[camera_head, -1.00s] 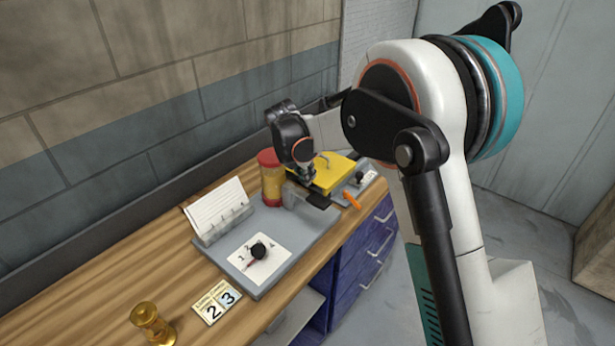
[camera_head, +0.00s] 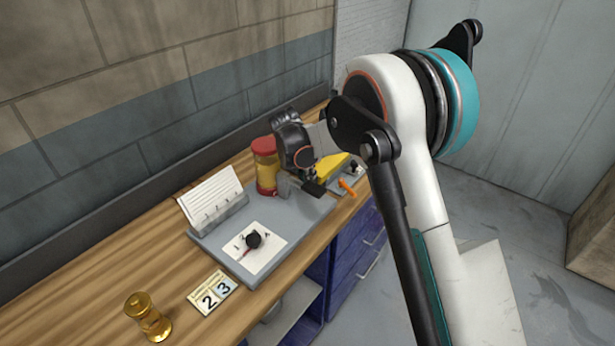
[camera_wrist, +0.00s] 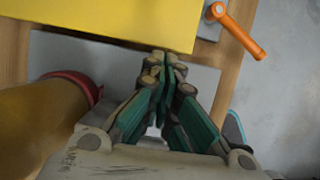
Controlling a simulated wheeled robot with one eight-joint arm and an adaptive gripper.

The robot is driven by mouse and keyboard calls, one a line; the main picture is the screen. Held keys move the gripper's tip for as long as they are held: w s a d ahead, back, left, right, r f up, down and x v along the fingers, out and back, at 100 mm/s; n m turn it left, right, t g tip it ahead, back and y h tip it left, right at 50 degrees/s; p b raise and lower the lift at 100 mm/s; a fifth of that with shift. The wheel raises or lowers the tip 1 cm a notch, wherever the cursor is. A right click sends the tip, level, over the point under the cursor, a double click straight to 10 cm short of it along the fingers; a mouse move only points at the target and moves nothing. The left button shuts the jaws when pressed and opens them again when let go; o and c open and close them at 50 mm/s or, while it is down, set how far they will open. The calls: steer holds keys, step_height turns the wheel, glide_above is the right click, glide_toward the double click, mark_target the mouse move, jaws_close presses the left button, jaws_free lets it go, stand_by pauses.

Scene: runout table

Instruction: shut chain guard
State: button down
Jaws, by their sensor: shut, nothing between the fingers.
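The chain guard looks to be the yellow cover (camera_head: 331,168) at the far end of the grey base plate. My arm hides part of it in the head view. In the wrist view the flat yellow cover (camera_wrist: 105,18) fills the top left. My gripper (camera_wrist: 163,62) is shut and empty, its fingertips at the cover's near edge. I cannot tell whether they touch it. Whether the guard stands open or shut cannot be made out.
A red-capped amber jar (camera_head: 265,168) stands close left of my gripper. An orange handle (camera_head: 347,187) sticks out at the right. A black knob (camera_head: 253,240), card holder (camera_head: 212,196), number tiles (camera_head: 213,291) and amber piece (camera_head: 148,317) are nearer.

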steer(key=w+d, duration=0.4)
steer(key=w, duration=0.1)
steer(key=w+d, duration=0.4)
steer(key=w, duration=0.2)
steer(key=w+d, duration=0.5)
steer(key=shift+w, duration=0.35)
